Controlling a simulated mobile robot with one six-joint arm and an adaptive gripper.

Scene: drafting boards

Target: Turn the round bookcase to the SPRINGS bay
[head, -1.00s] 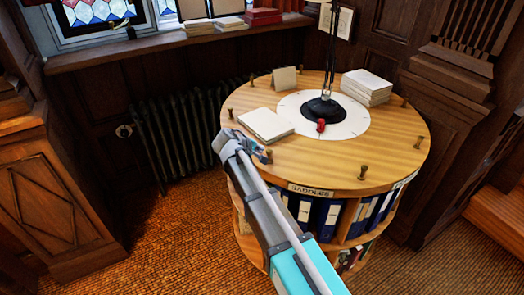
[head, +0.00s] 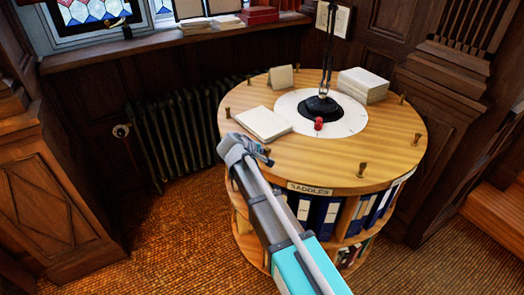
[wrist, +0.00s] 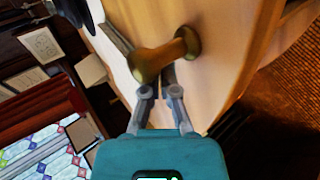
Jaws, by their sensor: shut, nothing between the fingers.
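The round bookcase (head: 350,165) has a pale wooden top with several brass pegs around its rim. A label reading SADDLES (head: 309,189) faces front on the rim, above blue and white binders. No SPRINGS label is readable. A small red marker (head: 318,123) sits on the white central disc (head: 345,127). My gripper (head: 265,156) is shut and empty at the left front rim, close to a brass peg. In the wrist view that brass peg (wrist: 165,55) stands in front of my gripper (wrist: 162,85) and partly hides the fingertips; contact cannot be told.
On the top lie a white book (head: 263,123), a paper stack (head: 365,85), a small card (head: 281,77) and a dark lamp base (head: 320,107). A radiator (head: 180,140) stands behind left. Wooden panelling (head: 440,120) is close on the right. Floor is clear at left front.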

